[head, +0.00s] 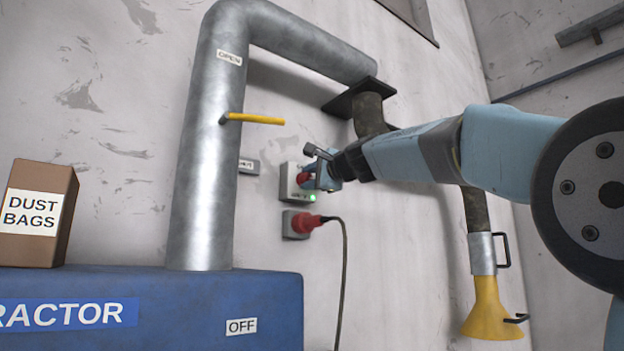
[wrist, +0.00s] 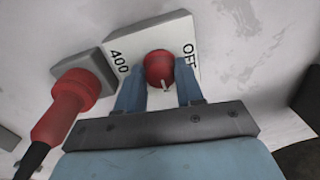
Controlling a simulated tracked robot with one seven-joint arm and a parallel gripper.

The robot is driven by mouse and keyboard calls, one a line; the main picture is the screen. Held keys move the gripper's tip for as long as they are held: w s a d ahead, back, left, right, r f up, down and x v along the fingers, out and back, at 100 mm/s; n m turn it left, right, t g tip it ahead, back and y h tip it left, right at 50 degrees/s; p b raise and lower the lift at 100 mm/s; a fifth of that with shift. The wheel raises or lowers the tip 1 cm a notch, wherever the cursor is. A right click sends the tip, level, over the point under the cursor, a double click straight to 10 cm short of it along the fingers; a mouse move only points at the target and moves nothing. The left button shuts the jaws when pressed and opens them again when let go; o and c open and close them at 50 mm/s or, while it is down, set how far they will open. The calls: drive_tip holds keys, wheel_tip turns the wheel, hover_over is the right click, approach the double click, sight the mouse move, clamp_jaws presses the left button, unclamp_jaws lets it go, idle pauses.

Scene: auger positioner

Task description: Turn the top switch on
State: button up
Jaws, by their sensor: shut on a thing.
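The top switch is a pale wall box (head: 290,190) with a red rotary knob, lit by a small green lamp (head: 312,187) on its face. In the wrist view, the red knob (wrist: 158,66) has a white pointer mark on its rim, on the side facing me. The switch plate (wrist: 160,38) carries the words "400" and "OFF". My gripper (wrist: 160,95) has its two blue fingers on either side of the knob and is shut on it. In the head view, my gripper (head: 322,178) is at the box and partly hides the knob.
Just below the switch, a red plug (head: 305,223) with a dark cable sits in a grey socket. A grey pipe (head: 205,150) with a yellow lever (head: 255,119) stands to the left, above a blue extractor (head: 200,300). A dust bags box (head: 38,215) stands on it.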

drive_tip(key=shift+w+d+m, duration=0.15)
drive_tip(key=shift+d+m, duration=0.05)
drive_tip(key=shift+m, duration=0.3)
drive_tip(key=o, duration=0.8)
drive_tip(key=shift+w, duration=0.1)
drive_tip(key=shift+o, duration=1.1)
drive_tip(key=shift+a, duration=0.1)
drive_tip(key=v, duration=1.4)
drive_tip(key=shift+f, duration=0.15)
